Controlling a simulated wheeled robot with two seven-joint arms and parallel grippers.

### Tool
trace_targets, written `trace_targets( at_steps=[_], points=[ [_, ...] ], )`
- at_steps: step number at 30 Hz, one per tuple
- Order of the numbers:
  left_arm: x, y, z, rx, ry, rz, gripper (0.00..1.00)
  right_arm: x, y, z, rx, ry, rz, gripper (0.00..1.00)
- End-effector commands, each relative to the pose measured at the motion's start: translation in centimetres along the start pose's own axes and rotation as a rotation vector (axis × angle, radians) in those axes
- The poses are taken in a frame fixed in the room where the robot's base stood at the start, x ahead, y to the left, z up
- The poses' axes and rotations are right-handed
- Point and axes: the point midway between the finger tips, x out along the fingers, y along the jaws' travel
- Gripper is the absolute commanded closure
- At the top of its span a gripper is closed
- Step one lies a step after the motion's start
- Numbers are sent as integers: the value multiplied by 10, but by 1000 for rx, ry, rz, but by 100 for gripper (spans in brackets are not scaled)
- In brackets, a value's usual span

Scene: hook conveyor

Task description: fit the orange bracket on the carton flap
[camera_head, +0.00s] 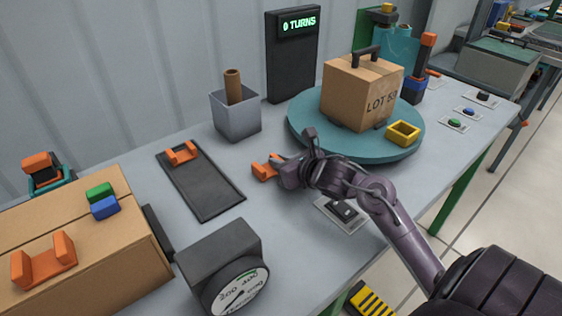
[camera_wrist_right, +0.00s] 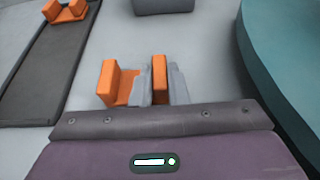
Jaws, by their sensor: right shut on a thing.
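My right gripper (camera_head: 281,165) is shut on an orange bracket (camera_head: 264,171) above the table, between the dark mat and the turntable. In the right wrist view the grey fingers (camera_wrist_right: 160,82) close on one upright wall of the U-shaped bracket (camera_wrist_right: 117,83); its other wall sticks out to the left. A brown carton (camera_head: 88,275) stands at the lower left with another orange bracket (camera_head: 43,264) on it. A third orange bracket (camera_head: 182,153) lies on the dark mat (camera_head: 212,198). A carton marked LOT 53 (camera_head: 345,88) stands on the turntable. My left gripper is out of view.
The teal turntable (camera_head: 310,135) also bears a yellow open block (camera_head: 403,132). A dial gauge box (camera_head: 220,252) stands at the front, beside the left carton. A grey bin (camera_head: 235,117) stands behind the mat. Bare table lies between mat and gripper.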

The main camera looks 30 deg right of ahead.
Motion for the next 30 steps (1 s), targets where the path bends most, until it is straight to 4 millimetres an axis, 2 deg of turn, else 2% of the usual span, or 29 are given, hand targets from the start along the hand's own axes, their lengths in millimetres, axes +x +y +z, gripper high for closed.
trace_targets(
  at_steps=[12, 13, 17, 29, 30],
  points=[
    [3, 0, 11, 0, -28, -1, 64, 1, 0, -2, 0, -1, 0, 100],
    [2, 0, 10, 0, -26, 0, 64, 1, 0, -2, 0, 0, 0, 82],
    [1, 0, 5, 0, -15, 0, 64, 1, 0, -2, 0, 0, 0, 65],
    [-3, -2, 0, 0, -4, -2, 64, -1, 0, 2, 1, 0, 0, 64],
    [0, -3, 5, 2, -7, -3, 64, -4, 0, 1, -1, 1, 0, 64]
  ],
)
